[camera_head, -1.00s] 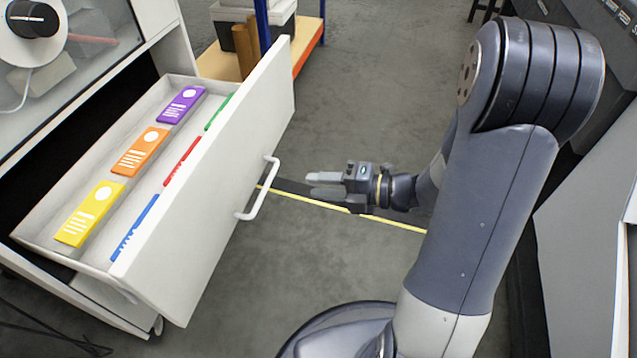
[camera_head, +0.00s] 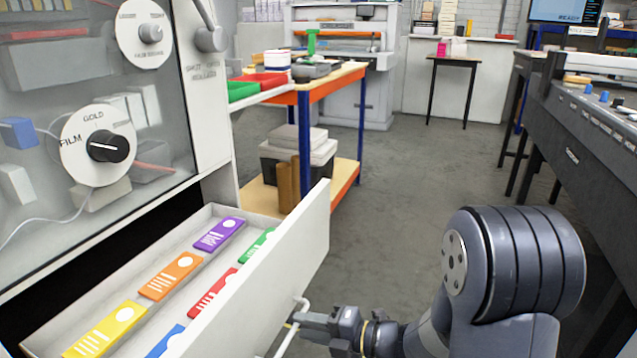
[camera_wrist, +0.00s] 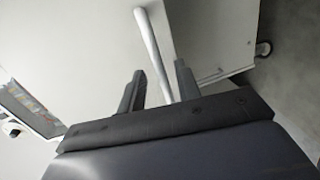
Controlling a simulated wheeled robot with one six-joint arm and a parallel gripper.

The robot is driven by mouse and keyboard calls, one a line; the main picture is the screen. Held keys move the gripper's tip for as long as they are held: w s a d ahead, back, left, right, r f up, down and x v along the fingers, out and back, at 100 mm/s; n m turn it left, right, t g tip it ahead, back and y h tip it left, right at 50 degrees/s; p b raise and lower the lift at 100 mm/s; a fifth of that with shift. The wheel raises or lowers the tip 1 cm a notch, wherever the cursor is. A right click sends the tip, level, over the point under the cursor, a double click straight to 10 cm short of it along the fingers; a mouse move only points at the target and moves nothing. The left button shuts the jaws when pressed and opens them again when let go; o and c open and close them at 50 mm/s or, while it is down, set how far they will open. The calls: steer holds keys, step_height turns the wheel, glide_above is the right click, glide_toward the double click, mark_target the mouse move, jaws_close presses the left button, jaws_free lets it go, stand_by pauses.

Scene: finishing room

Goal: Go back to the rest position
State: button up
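My gripper (camera_head: 300,320) is at the front of an open white drawer (camera_head: 265,290), close to its bar handle (camera_head: 290,335). In the wrist view my gripper (camera_wrist: 160,85) has its two fingers apart with nothing clamped. The handle (camera_wrist: 150,45) shows in the gap between them; I cannot tell whether a finger touches it. The drawer holds flat coloured packs: purple (camera_head: 218,234), orange (camera_head: 169,276), yellow (camera_head: 105,332), green (camera_head: 257,245), red (camera_head: 212,293) and blue (camera_head: 166,342). The lower part of the handle is cut off in the head view.
A cabinet with a dial (camera_head: 107,146) stands at the left above the drawer. An orange-edged workbench (camera_head: 330,80) with trays is behind it. A long dark machine (camera_head: 590,140) lines the right side. The floor (camera_head: 400,200) between them is clear.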

steer(key=shift+x, duration=0.85)
